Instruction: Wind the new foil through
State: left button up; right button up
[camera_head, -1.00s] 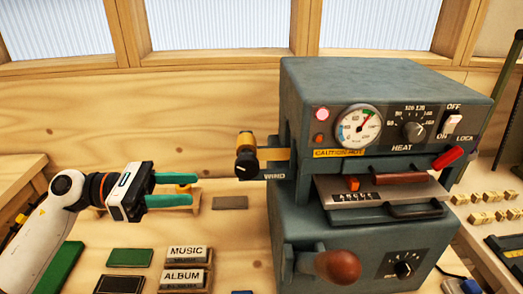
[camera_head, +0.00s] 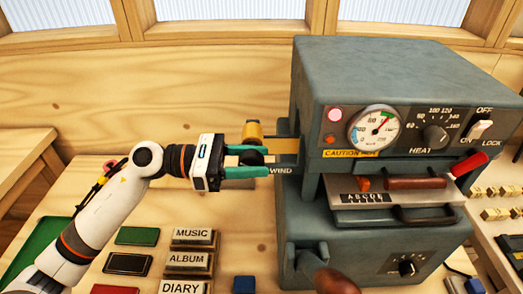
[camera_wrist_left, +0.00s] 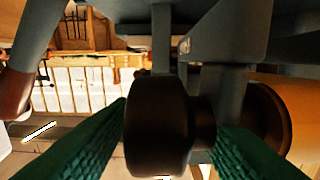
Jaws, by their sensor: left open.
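The gold foil roll (camera_head: 253,131) sits on the left side of the grey stamping machine (camera_head: 390,80), with a gold foil strip (camera_head: 284,145) running from it into the machine. A black wind knob (camera_wrist_left: 156,125) is on the roll's near end, by the WIND label. My left gripper (camera_head: 266,162) is open at the knob, its green fingers on either side. In the left wrist view the knob stands between the two fingers, and the gold roll (camera_wrist_left: 302,105) is behind at right. The fingers partly hide the knob in the head view. I cannot tell whether they touch it. My right gripper is not in view.
Label blocks reading MUSIC (camera_head: 193,235), ALBUM (camera_head: 188,260) and DIARY (camera_head: 184,287) lie on the bench below my left arm. Coloured pads lie left of them. A red-handled lever (camera_head: 470,164) and a brown crank handle (camera_head: 335,281) stick out of the machine.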

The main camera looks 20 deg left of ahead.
pick_arm(q)
jog(key=shift+w+d+r, duration=0.1)
jog(key=shift+w+d, duration=0.05)
jog(key=shift+d, duration=0.7)
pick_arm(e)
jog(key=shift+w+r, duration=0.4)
pick_arm(q)
jog(key=shift+c, duration=0.4)
